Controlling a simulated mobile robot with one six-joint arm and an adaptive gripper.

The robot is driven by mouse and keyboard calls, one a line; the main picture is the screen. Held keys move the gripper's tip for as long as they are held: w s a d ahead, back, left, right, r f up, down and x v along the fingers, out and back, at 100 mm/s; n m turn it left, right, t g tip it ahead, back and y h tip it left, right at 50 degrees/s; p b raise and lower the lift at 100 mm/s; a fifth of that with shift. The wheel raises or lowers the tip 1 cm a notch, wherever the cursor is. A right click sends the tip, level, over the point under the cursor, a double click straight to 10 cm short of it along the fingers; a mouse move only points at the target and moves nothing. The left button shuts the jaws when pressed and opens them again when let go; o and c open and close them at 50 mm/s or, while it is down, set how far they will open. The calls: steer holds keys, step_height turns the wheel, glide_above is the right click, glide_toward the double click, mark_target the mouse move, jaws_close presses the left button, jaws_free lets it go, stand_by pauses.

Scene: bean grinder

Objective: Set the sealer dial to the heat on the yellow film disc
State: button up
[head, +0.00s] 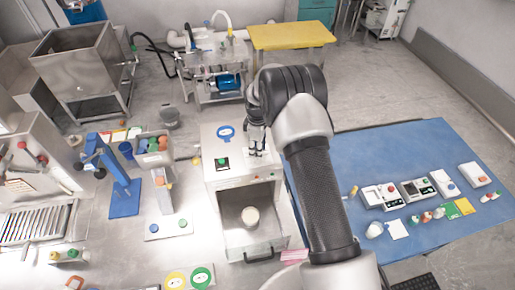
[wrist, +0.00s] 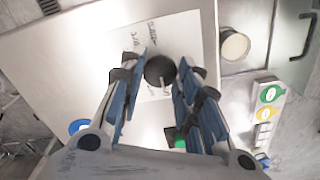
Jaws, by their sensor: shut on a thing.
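The sealer (head: 238,176) is a pale box with an open front bay. In the wrist view its dial (wrist: 160,70) is a dark round knob with a light pointer, on a white plate (wrist: 190,28) whose markings are too blurred to read. My gripper (wrist: 163,72) is shut on the dial, with one blue finger on each side. In the head view my gripper (head: 257,145) reaches down to the sealer's upper right, and the dial is hidden there. The yellow film disc (head: 176,280) lies at the bottom edge beside a green disc (head: 201,277); its writing is unreadable.
A green button (head: 221,163) and a round blue label (head: 226,132) are on the sealer. A blue stand (head: 123,198) is on the left. A blue table (head: 440,160) with small devices is on the right.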

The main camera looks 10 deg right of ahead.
steer(key=c, duration=0.4)
steer(key=shift+c, duration=0.2)
steer(key=shift+m+b, duration=0.4)
steer(key=shift+b, duration=0.05)
steer(key=m+b, duration=0.2)
steer(key=shift+f+m+b, duration=0.15)
steer(key=shift+m+b, duration=0.2)
steer(key=shift+m, duration=0.05)
steer(key=m+b, duration=0.2)
steer(key=m, duration=0.2)
steer(key=shift+m, duration=0.3)
steer(key=m+b, duration=0.2)
steer(key=m, duration=0.2)
steer(key=shift+m, duration=0.3)
steer(key=m+b, duration=0.1)
steer(key=m, duration=0.3)
steer(key=shift+m, duration=0.4)
steer(key=shift+r, duration=0.2)
